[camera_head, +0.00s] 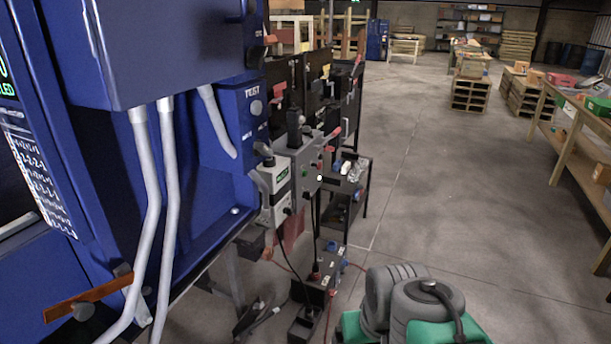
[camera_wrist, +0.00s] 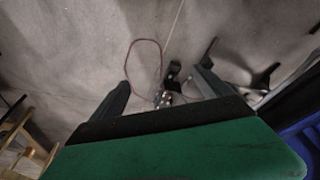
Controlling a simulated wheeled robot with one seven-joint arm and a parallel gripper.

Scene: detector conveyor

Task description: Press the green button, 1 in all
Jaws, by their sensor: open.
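I cannot make out a green button in either view. In the head view, a blue machine (camera_head: 205,60) fills the left side, with a grey control box (camera_head: 306,165) and a white box with a small green label (camera_head: 275,195) beside it. The faces of these boxes are turned partly away and small. My gripper (camera_wrist: 160,77) shows in the wrist view, its two dark fingers spread apart with nothing between them. It points down over the concrete floor. In the head view my arm shows at the bottom, and the fingers are out of sight.
Cables and a dark power box (camera_head: 315,275) lie on the floor beside the machine. A red cable loop (camera_wrist: 146,42) shows below my gripper. A wooden workbench (camera_head: 565,130) and pallets stand at the right. The floor between is clear.

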